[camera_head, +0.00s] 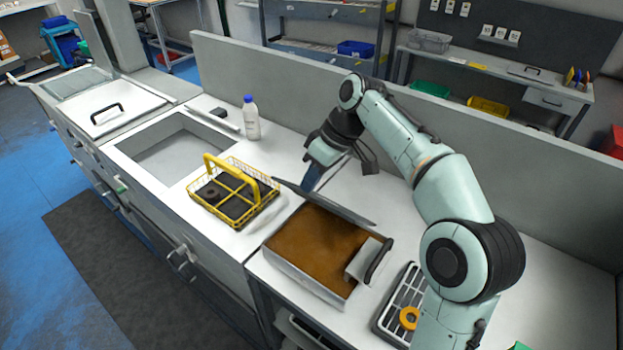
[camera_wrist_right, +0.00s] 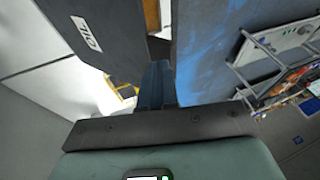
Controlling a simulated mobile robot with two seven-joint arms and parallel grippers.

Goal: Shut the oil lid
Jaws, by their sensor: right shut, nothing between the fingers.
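The oil tank (camera_head: 315,245) is an open rectangular basin of brown oil set in the white worktop. Its grey lid (camera_head: 335,208) stands raised and tilted along the tank's far edge, seen nearly edge-on. My right gripper (camera_head: 311,184) is shut and empty, just behind the raised lid near its left end. In the right wrist view the shut fingers (camera_wrist_right: 157,85) point at a gap beside a dark grey panel (camera_wrist_right: 115,30) with a white label, which looks like the lid. I cannot tell whether the fingers touch it. My left gripper is not in view.
A yellow wire basket (camera_head: 235,192) with dark round parts stands left of the tank, near an empty sink (camera_head: 175,150). A white bottle with a blue cap (camera_head: 251,120) is behind. A grey block with a black handle (camera_head: 378,258) is at the tank's right.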

